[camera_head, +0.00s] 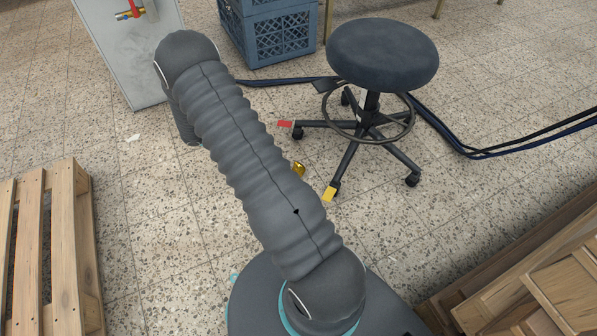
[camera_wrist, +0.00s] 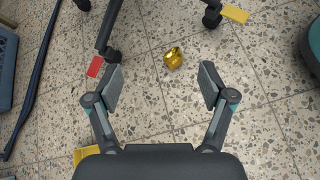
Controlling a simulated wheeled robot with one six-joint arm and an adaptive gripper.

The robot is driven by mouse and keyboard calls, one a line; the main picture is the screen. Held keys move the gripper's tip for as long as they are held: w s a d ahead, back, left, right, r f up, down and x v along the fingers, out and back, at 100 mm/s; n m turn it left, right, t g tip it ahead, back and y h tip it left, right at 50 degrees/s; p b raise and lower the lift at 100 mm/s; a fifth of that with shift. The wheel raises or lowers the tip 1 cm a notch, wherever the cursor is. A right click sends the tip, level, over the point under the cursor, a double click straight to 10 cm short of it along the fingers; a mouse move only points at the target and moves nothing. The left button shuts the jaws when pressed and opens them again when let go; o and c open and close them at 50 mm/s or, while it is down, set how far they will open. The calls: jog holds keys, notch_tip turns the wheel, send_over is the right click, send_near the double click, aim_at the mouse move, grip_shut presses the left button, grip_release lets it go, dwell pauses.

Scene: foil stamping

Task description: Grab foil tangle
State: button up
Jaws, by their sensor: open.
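The foil tangle is a small, shiny gold crumpled lump on the speckled tile floor. In the head view the foil tangle (camera_head: 298,169) lies just right of my arm, near the stool's legs. In the wrist view the foil tangle (camera_wrist: 173,58) is ahead of my gripper (camera_wrist: 162,82), a little right of the midline between the fingertips and beyond them. My gripper is open and empty, its two fingers spread wide. In the head view my gripper is hidden behind my arm.
A wheeled stool (camera_head: 383,55) stands close behind the foil. Red (camera_wrist: 95,66) and yellow (camera_wrist: 235,14) pieces lie by its legs. Dark cables (camera_head: 470,150) run along the floor. A blue crate (camera_head: 270,35), a wooden pallet (camera_head: 85,255) and wooden boards (camera_head: 545,270) stand around. Floor between is open.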

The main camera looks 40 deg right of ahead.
aim_at(304, 167)
jog(key=f+n, duration=0.1)
jog(key=f, duration=0.4)
jog(key=s+d+f+n+h+b, duration=0.1)
jog(key=f, duration=0.5)
jog(key=d+f+n+h, duration=0.1)
jog(key=f+n, duration=0.1)
jog(key=f, duration=0.3)
jog(key=shift+s+d+f+t, duration=0.15)
jog(key=shift+s+d+t, duration=0.05)
jog(key=shift+d+t, duration=0.1)
jog(key=shift+s+d+f, duration=0.1)
jog(key=shift+d+f, duration=0.1)
jog(key=b+x, duration=0.1)
jog(key=x, duration=0.7)
jog(key=shift+r, duration=0.1)
jog(key=shift+s+x, duration=0.2)
jog(key=shift+x, duration=1.15)
jog(key=shift+s+x, duration=0.2)
jog(key=shift+x, duration=1.1)
jog(key=shift+r, duration=0.1)
jog(key=c, duration=0.8)
jog(key=shift+c, duration=0.2)
